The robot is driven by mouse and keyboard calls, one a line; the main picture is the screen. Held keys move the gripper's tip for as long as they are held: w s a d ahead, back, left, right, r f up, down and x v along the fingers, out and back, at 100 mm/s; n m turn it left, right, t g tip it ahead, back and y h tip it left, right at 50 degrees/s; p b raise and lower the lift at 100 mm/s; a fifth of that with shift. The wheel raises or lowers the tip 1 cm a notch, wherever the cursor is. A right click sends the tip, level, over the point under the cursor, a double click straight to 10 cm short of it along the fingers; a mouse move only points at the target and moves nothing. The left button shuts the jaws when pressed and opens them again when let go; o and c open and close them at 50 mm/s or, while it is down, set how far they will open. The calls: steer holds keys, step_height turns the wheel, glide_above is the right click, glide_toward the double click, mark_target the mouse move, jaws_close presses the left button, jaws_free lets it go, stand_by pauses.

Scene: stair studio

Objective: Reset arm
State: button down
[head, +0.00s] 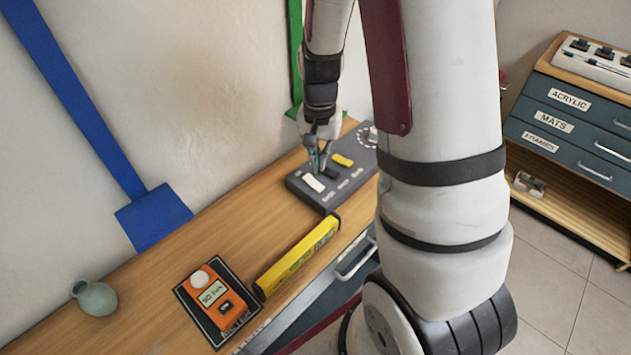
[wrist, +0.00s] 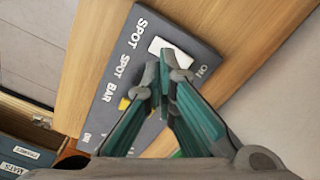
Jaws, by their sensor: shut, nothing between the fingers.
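My gripper (head: 319,168) is shut and empty, pointing down over a dark grey switch panel (head: 345,187) on the wooden bench. The panel has a white switch (head: 313,183), a dark one and a yellow switch (head: 342,160). In the wrist view, the shut fingertips (wrist: 163,82) are over the panel (wrist: 115,85), just below the white switch (wrist: 171,50). The yellow switch (wrist: 124,103) is partly hidden by a finger, and the dark switch is hidden there. I cannot tell whether the fingertips touch the panel.
A yellow level (head: 298,257) lies along the bench's front edge. An orange meter (head: 213,292) on a dark mat and a grey-green vase (head: 95,297) are nearer me. A wall stands close behind the bench. A drawer cabinet (head: 570,115) stands right, with open floor before it.

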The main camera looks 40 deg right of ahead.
steer(key=shift+r, duration=0.45)
steer(key=s+a+r+n+t, duration=0.15)
steer(key=a+r, duration=0.25)
steer(key=r, duration=0.5)
steer(key=s+a+r+n+t, duration=0.1)
steer(key=s+a+r+n, duration=0.3)
steer(key=s+r, duration=0.3)
steer(key=s+a+r+n+t, duration=0.2)
steer(key=s+a+r+n, duration=0.2)
steer(key=s, duration=0.5)
step_height(320, 180, up, 3)
steer(key=shift+a+f, duration=0.15)
steer(key=shift+a, duration=0.25)
steer(key=shift+s, duration=0.1)
